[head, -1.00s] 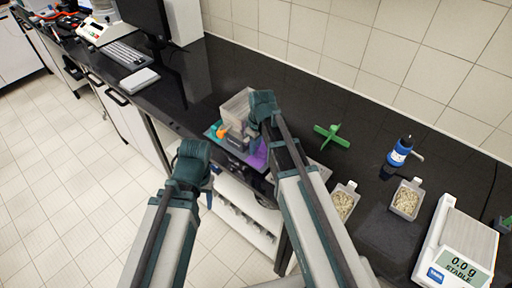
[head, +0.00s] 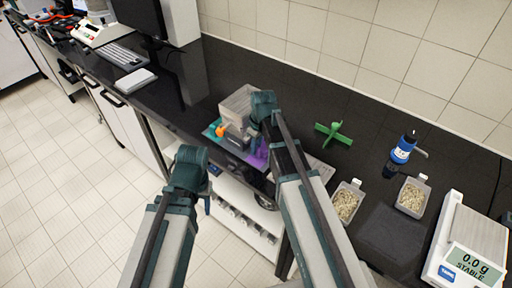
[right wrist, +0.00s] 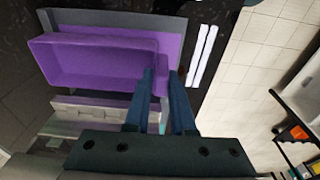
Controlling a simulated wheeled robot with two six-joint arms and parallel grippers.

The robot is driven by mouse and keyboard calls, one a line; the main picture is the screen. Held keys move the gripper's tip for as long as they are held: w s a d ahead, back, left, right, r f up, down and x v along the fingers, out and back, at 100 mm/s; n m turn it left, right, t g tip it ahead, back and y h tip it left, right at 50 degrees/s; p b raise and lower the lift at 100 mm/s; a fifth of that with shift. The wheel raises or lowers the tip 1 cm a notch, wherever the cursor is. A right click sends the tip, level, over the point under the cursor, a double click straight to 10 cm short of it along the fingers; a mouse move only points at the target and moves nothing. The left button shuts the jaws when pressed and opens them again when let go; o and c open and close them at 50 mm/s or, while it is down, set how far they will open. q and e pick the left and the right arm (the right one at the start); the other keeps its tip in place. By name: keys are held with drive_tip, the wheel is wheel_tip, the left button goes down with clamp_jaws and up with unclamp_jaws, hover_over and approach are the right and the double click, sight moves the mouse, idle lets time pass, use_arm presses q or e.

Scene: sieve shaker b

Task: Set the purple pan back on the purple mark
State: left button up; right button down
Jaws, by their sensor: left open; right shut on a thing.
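The purple pan (right wrist: 95,62) is a shallow rectangular tray. In the right wrist view it sits at upper left, its near right corner between my right gripper's blue fingers (right wrist: 163,95). My right gripper (head: 259,145) is shut on it. In the head view my right arm hides much of this spot; purple (head: 262,154) shows beside the fingers, but I cannot tell pan from mark. I cannot tell whether the pan touches the surface below. My left gripper (head: 209,198) is open and empty, in front of the counter edge.
A grey stacked box (head: 238,103) and an orange piece (head: 220,131) stand close left of my right gripper. A green cross-shaped thing (head: 332,134), blue bottle (head: 403,148), two grain trays (head: 347,203) (head: 412,196) and scale (head: 466,245) are to the right.

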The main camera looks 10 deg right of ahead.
drive_tip(key=shift+f+b, duration=0.35)
drive_tip(key=shift+f, duration=0.15)
drive_tip(key=c, duration=0.8)
unclamp_jaws()
drive_tip(key=shift+o, duration=0.2)
drive_tip(key=shift+r, duration=0.1)
wheel_tip(320, 180, up, 13)
drive_tip(key=s+p, duration=0.1)
drive_tip(key=p, duration=1.2)
drive_tip(key=s+a+m+h, duration=0.1)
drive_tip(key=s+a+m, duration=0.1)
drive_tip(key=s+a, duration=0.3)
drive_tip(key=s+a+m+g+h, duration=0.1)
drive_tip(key=s+a, duration=0.4)
drive_tip(key=s, duration=0.8)
drive_tip(key=shift+s+a+m, duration=0.25)
drive_tip(key=shift+s+m, duration=0.1)
drive_tip(key=shift+m, duration=0.15)
